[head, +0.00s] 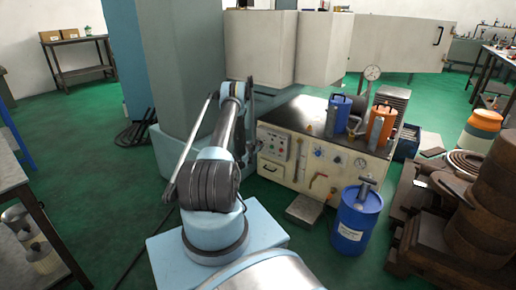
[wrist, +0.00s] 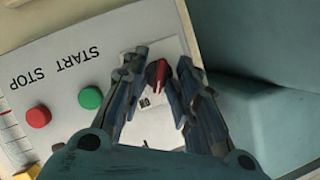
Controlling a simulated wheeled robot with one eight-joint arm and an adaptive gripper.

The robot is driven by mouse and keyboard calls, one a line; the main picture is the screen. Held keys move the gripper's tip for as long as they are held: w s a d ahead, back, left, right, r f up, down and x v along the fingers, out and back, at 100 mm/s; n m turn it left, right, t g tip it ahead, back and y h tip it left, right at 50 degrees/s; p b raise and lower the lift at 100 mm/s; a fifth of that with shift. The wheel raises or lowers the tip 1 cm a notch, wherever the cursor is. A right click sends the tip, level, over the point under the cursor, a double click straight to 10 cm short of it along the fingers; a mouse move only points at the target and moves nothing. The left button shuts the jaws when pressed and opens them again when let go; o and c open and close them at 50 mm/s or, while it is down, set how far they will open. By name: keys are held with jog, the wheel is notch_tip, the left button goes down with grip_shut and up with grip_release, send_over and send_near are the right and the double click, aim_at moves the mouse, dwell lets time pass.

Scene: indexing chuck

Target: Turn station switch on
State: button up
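The station switch (wrist: 161,77) is a small rotary knob with a red lever on a white plate, seen in the wrist view. An upside-down label that appears to read ON is printed beside it. My gripper (wrist: 160,68) is open, with one finger on each side of the switch. Small gaps seem to show between the fingers and the lever; whether either finger touches it I cannot tell. In the head view the cream control station (head: 310,182) stands on the floor, and my gripper (head: 254,150) is at its left end. The switch itself is hidden there.
A green START button (wrist: 90,97) and red STOP button (wrist: 39,116) lie left of my fingers in the wrist view. A grey-green machine column (head: 185,70) stands close to the station's left end. A blue drum (head: 357,215) stands in front of the station.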

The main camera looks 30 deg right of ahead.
jog(key=shift+r, duration=0.1)
jog(key=shift+r, duration=4.9)
